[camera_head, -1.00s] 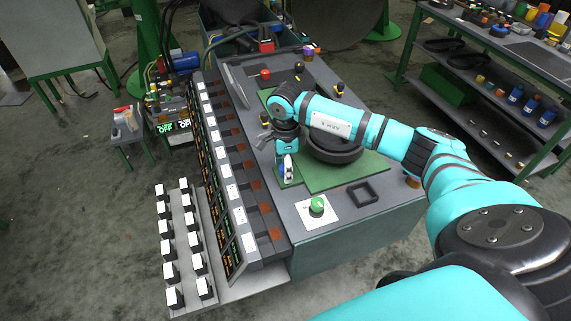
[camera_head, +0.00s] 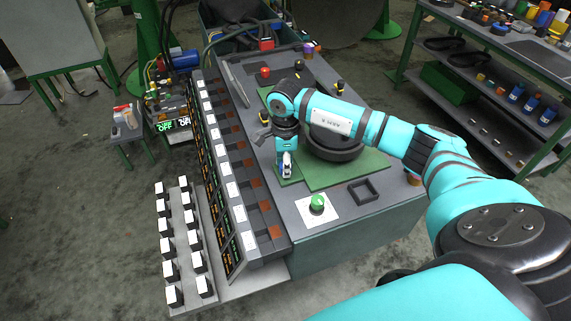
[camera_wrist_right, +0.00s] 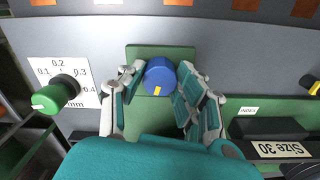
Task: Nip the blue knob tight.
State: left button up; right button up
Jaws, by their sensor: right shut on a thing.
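The blue knob (camera_wrist_right: 160,74) with a yellow mark sits on a small green plate (camera_wrist_right: 148,52) in the right wrist view. My right gripper (camera_wrist_right: 157,84) is shut on it, with one finger on each side of the knob. In the head view the right gripper (camera_head: 286,166) points down at the small green plate, and it mostly hides the knob. My left gripper does not show in either view.
A green knob (camera_wrist_right: 50,98) on a white scale card (camera_wrist_right: 66,76) stands to the left in the wrist view. A black round part (camera_head: 334,148) lies beside my arm on a green plate (camera_head: 345,175).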

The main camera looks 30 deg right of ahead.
jog(key=m+b, duration=0.2)
jog(key=m, duration=0.3)
jog(key=m+b, duration=0.2)
jog(key=m, duration=0.3)
jog(key=shift+m, duration=0.3)
jog(key=m+b, duration=0.1)
jog(key=m, duration=0.9)
jog(key=shift+w+r, duration=0.1)
jog(key=shift+m, duration=0.4)
jog(key=o, duration=1.1)
jog(key=shift+o, duration=0.2)
notch_tip(320, 180, up, 12)
